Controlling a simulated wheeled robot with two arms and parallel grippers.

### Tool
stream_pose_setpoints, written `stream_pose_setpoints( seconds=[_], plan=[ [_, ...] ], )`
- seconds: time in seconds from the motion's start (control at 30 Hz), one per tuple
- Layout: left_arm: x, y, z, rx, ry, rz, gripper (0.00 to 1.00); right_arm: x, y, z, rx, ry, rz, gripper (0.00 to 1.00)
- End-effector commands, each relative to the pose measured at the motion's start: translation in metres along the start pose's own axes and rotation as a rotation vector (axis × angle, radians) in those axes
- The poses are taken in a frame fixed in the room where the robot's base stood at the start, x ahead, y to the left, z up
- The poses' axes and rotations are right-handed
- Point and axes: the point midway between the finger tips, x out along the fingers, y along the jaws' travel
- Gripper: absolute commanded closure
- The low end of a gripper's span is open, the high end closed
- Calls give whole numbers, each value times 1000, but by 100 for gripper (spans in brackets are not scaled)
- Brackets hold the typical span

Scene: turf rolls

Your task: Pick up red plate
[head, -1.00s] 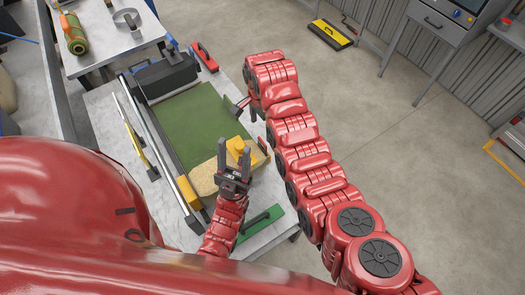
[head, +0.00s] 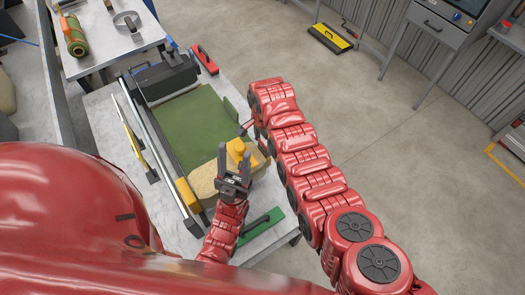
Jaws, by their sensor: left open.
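The red plate (head: 204,59) has a dark handle and lies at the far right corner of the near worktable, beside the black machine head. My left gripper (head: 235,165) is open, with its two dark fingers pointing up the picture over the tan block with the yellow knob. It is well away from the red plate. My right gripper (head: 247,126) is at the right edge of the green turf, nearer to me than the red plate and apart from it. It is small and partly hidden by its arm, so its jaws are unclear.
Green turf (head: 190,125) lies on the worktable (head: 103,115) under the black machine head (head: 162,77). A green plate (head: 262,222) lies at the near edge, and a yellow one (head: 132,135) at the left. A turf roll (head: 76,40) rests on another table.

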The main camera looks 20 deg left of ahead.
Motion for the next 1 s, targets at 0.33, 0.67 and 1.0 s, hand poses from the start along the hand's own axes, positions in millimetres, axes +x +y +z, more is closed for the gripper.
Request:
stream_pose_setpoints(
  seconds=[0.33,0.67,1.0],
  plan=[
    [0,0,0,0,0,0,50,0,0,0,0,0,0,87],
    [0,0,0,0,0,0,50,0,0,0,0,0,1,100],
    [-4,0,1,0,0,0,50,-7,-1,0,-1,0,0,100]
  ],
)
